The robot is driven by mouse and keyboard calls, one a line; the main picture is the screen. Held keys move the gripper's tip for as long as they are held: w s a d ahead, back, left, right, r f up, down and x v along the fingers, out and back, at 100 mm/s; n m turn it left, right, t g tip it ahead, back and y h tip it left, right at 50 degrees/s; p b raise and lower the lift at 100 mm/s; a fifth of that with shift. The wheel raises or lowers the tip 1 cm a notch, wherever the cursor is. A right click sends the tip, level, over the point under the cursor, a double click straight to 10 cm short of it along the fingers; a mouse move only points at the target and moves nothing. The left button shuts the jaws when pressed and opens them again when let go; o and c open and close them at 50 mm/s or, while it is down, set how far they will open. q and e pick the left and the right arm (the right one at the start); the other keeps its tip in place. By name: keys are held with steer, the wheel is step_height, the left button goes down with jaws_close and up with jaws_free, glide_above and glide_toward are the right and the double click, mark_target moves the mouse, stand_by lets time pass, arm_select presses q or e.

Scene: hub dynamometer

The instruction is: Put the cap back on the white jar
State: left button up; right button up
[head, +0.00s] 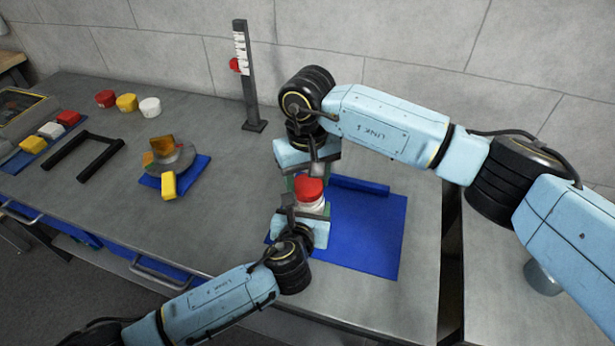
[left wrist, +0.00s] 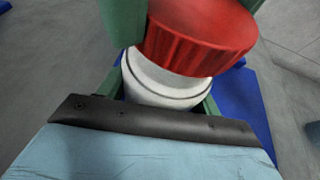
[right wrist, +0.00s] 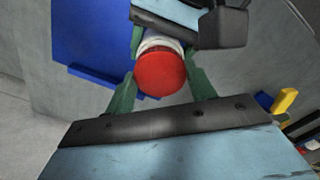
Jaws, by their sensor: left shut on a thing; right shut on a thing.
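The white jar (head: 313,207) stands upright over the blue mat, with the red cap (head: 309,189) at its mouth. My left gripper (head: 311,212) is shut on the jar's body, its green fingers on both sides in the left wrist view. My right gripper (head: 310,181) is shut on the red cap from the far side. In the left wrist view the cap (left wrist: 195,38) looks tilted against the jar (left wrist: 165,82); I cannot tell whether it is seated. In the right wrist view the cap (right wrist: 160,74) lies between the green fingers and hides most of the jar.
The blue mat (head: 375,240) has a raised blue bar (head: 358,186) at its back. A dark post with a scale (head: 246,80) stands behind. Left are a round fixture (head: 170,158), a black frame (head: 84,158), and red, yellow and white round pieces (head: 126,102). The table's front edge is near.

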steer(key=shift+f, duration=0.6)
